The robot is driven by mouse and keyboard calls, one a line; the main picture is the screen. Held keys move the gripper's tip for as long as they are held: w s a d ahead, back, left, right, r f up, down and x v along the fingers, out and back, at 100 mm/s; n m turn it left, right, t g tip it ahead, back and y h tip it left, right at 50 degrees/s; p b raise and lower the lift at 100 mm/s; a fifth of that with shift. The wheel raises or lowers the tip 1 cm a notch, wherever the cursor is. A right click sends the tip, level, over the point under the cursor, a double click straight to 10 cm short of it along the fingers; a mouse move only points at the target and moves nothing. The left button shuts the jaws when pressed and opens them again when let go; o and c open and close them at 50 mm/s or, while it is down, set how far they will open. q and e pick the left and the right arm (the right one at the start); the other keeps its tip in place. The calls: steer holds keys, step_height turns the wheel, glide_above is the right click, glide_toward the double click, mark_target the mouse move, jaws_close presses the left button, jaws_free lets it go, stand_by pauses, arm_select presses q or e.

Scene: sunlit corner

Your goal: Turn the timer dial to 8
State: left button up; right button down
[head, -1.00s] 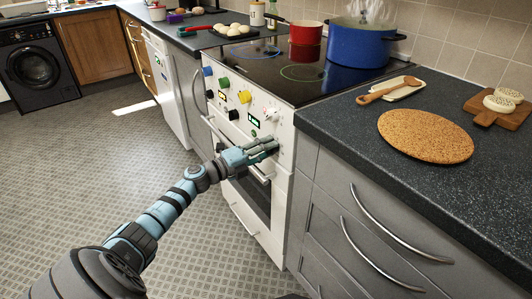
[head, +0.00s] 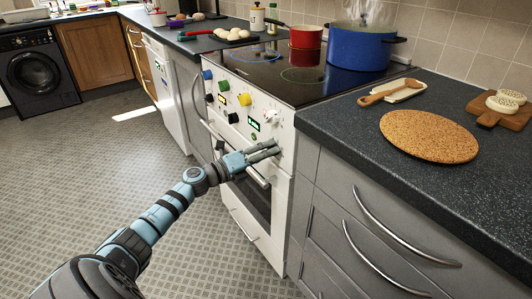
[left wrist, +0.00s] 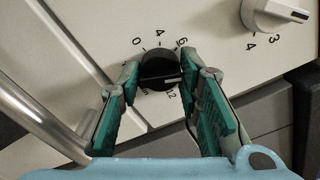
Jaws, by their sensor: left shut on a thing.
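The timer dial (left wrist: 157,66) is a round black knob on the white oven panel. Its white mark points to the right and slightly down in the left wrist view. The printed 0, 4, 6 and 12 show around it; the right finger covers the scale where 8 would lie. My left gripper (left wrist: 160,74) is shut on the dial, with one green-padded finger on each side.
A white numbered knob (left wrist: 272,14) sits up and right of the dial. The metal oven handle (left wrist: 50,65) runs close by on the left. A blue pot (head: 360,47) steams on the hob.

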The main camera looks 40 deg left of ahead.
arm_select(q)
steer(key=shift+f, duration=0.15)
steer(key=o, duration=1.1)
steer(key=shift+s, duration=0.1)
steer(key=shift+o, duration=0.2)
steer(key=v, duration=1.2)
